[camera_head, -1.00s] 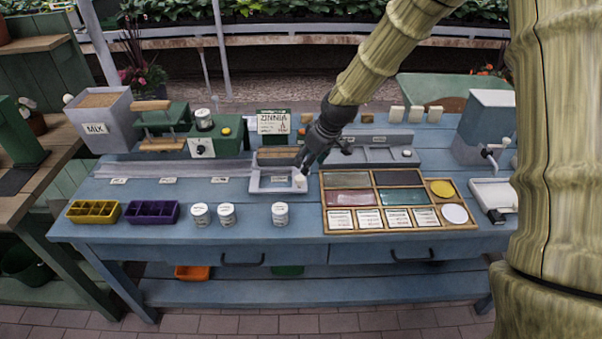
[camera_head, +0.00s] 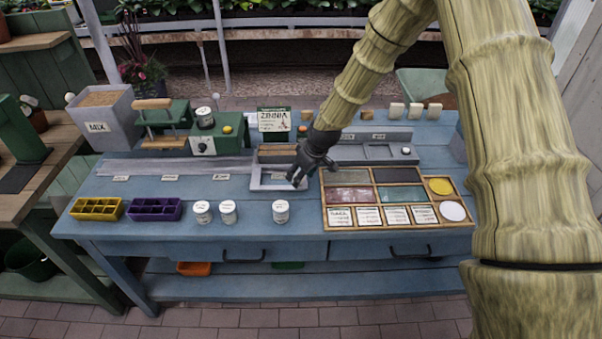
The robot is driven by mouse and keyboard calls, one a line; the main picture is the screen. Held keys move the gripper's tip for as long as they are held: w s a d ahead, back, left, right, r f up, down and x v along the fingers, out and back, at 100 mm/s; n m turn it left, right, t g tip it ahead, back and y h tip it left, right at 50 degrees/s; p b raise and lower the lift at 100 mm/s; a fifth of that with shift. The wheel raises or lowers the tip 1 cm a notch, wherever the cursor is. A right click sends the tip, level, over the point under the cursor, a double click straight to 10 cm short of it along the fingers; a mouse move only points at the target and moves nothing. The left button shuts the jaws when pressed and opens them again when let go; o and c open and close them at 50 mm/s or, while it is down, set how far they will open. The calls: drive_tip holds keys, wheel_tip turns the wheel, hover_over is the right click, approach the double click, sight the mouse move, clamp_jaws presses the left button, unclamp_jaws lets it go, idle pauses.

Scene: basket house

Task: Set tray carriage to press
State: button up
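The tray carriage (camera_head: 262,185) is a pale grey tray at the right part of a long grey rail (camera_head: 180,165) on the blue bench. Small labels stand along the rail's front edge; their words are too small to read surely. My gripper (camera_head: 297,181) is dark and points down at the carriage's right side, where the pale knob seen before is hidden. Whether its fingers are open or shut on the knob cannot be made out. A green press-like machine (camera_head: 205,140) with a dial and a yellow button stands behind the rail, left of the carriage.
Several white jars (camera_head: 228,211), a yellow tray (camera_head: 96,208) and a purple tray (camera_head: 154,209) stand along the front. A wooden sorting box (camera_head: 396,222) lies right of the carriage. A grey MIX bin (camera_head: 102,127) stands back left. The rail left of the carriage looks clear.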

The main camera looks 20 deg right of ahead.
drive_tip(key=shift+f, duration=0.1)
drive_tip(key=shift+c, duration=0.4)
clamp_jaws()
drive_tip(key=shift+w+a, duration=0.1)
